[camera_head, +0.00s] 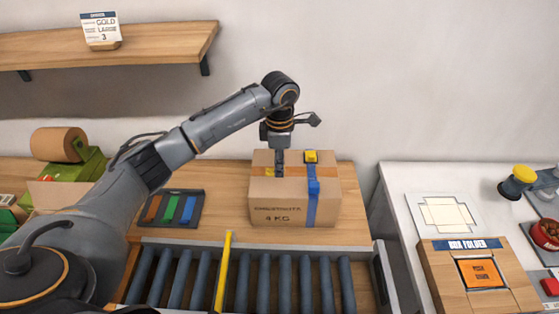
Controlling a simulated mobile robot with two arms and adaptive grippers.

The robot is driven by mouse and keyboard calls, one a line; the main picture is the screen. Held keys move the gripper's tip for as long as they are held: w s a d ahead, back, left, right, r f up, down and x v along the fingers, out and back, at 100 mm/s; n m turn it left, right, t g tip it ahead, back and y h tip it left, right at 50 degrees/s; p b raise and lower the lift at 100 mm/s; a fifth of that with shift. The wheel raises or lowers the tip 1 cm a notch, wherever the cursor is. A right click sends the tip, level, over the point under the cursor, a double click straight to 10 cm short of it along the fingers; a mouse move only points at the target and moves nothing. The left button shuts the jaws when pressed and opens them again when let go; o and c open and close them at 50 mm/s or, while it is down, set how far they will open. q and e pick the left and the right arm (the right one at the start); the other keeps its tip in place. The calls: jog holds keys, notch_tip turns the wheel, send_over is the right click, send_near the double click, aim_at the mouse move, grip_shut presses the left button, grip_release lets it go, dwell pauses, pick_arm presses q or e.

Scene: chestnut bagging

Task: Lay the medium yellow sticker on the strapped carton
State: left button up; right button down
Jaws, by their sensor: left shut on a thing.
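The strapped carton (275,207) stands upright on the wooden table behind the roller conveyor. It is brown, marked 4 KG. An orange strap (333,172) runs across it and a blue strap (312,212) runs down its right part, with a yellow piece (311,157) and a blue piece (314,187) on it. My left gripper (280,173) points down at the carton's top, left of the blue strap, and is shut. A small yellow patch (270,171), apparently the sticker, shows at its fingertips; whether it touches the carton is unclear. My right gripper is not in view.
A dark tray (200,221) with orange, green and blue strips lies left of the carton. A yellow bar (223,272) stands over the conveyor (265,283). A box folder (455,266) is at the right. A sign (101,29) sits on the wall shelf.

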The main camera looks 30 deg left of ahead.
aim_at(279, 186)
pick_arm(q)
notch_tip(279, 186, down, 4)
jog(key=shift+r+b, duration=0.15)
jog(key=shift+b, duration=0.75)
jog(key=shift+f+b, duration=0.65)
jog(key=shift+f, duration=0.1)
jog(key=o, duration=0.7)
jog(key=shift+o, duration=0.2)
jog(key=shift+r+p, duration=1.8)
jog(key=shift+r, duration=1.7)
